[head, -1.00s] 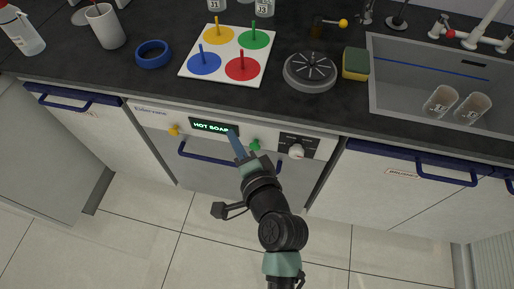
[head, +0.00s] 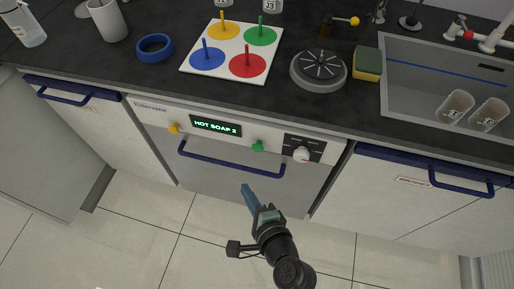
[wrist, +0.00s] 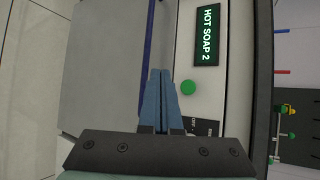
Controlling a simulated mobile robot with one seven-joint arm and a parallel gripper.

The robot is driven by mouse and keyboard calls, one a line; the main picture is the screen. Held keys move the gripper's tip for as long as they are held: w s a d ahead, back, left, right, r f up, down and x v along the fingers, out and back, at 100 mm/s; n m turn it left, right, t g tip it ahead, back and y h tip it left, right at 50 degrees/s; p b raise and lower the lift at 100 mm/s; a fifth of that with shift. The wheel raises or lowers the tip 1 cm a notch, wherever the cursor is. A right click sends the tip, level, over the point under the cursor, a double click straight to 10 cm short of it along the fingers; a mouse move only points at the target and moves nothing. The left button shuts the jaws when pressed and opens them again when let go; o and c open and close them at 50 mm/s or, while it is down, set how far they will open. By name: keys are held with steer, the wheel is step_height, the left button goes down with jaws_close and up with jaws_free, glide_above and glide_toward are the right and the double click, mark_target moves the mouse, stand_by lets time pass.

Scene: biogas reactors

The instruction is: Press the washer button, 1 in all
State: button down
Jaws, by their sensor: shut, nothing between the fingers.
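The washer (head: 215,166) has a panel with a yellow button (head: 173,128), a lit display (head: 215,126) reading "HOT SOAP 2", a green button (head: 258,146) and a white knob (head: 301,154). In the wrist view, the green button (wrist: 188,87) and the display (wrist: 207,34) show clearly. My gripper (head: 245,187) has its blue fingers shut and empty. It is below and in front of the panel in the head view, touching no button. In the wrist view, my gripper's fingertips (wrist: 160,72) appear left of the green button.
A blue handle bar (head: 230,163) runs across the washer front below the panel. The counter above holds a peg board (head: 188,70), a blue ring (head: 155,47) and a round grey device (head: 318,70). The floor before the washer is clear.

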steer(key=b, duration=0.2)
glide_toward(256, 151)
steer(key=w+a+f, duration=0.3)
steer(key=w, duration=0.1)
steer(key=shift+a, duration=0.2)
steer(key=shift+w, duration=0.15)
stand_by(1.6)
steer(key=shift+w+d+f, duration=0.1)
steer(key=shift+w+d, duration=0.05)
steer(key=shift+w, duration=0.1)
steer(key=shift+w+d+b, duration=0.3)
steer(key=shift+w, duration=0.5)
stand_by(1.0)
steer(key=shift+s, duration=0.1)
steer(key=shift+s+a+p, duration=0.2)
steer(key=shift+s+p, duration=0.15)
steer(key=shift+s, duration=0.2)
steer(key=shift+s+a+p, duration=0.25)
steer(key=shift+s+p, duration=0.05)
steer(key=shift+s, duration=0.25)
steer(key=shift+s+a+p, duration=0.25)
steer(key=shift+s+p, duration=0.05)
steer(key=shift+s, duration=0.5)
steer(key=shift+s+a+p, duration=0.25)
steer(key=shift+s+p, duration=0.05)
steer(key=shift+s, duration=0.5)
steer(key=shift+s+a+p, duration=0.25)
steer(key=shift+s+p, duration=0.05)
steer(key=shift+s, duration=0.5)
